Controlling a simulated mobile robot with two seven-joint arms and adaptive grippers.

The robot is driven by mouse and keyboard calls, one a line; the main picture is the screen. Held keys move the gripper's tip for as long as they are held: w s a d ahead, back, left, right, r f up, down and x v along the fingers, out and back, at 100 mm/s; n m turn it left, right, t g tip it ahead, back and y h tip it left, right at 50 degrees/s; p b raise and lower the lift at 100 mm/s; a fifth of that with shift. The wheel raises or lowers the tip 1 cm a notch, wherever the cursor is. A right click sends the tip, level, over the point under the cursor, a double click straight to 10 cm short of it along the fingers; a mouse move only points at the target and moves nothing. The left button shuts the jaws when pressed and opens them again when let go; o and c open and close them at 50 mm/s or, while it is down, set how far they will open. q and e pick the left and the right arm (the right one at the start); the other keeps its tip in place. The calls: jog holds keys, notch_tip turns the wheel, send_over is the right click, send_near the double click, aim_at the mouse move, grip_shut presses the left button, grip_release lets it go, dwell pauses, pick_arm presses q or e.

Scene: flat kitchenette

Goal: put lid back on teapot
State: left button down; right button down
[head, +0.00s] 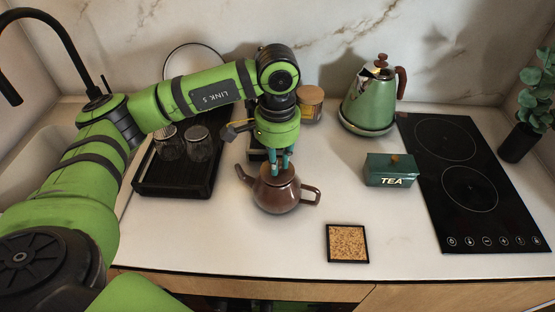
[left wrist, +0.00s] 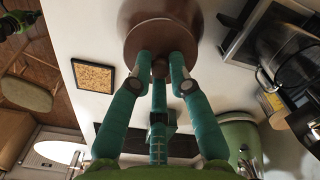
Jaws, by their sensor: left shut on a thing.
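The brown teapot (head: 280,200) stands on the white counter, with its spout to the left and handle to the right. My left gripper (head: 280,167) points down over the teapot's top, its teal fingers shut on the knob of the brown lid (head: 272,174). In the left wrist view the fingers (left wrist: 160,72) close around the knob of the lid (left wrist: 140,43), with the teapot body (left wrist: 160,12) behind it. The lid is at the teapot's opening; I cannot tell whether it is fully seated. My right gripper is not in view.
A green tea box (head: 390,172), a cork trivet (head: 347,244) and a green kettle (head: 370,98) stand to the right, near the black cooktop (head: 455,215). A black tray (head: 165,185) with glass jars lies to the left. The counter before the teapot is clear.

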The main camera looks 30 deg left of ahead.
pick_arm(q)
jog(key=shift+f+b, duration=0.2)
jog(key=shift+b, duration=0.8)
dwell(1.2)
jog(key=c, duration=1.1)
grip_release()
jog(key=shift+o, duration=0.5)
jog(key=o, duration=0.4)
jog(key=shift+r, duration=0.15)
jog(key=shift+r+p, duration=1.55)
jog(key=shift+r, duration=1.9)
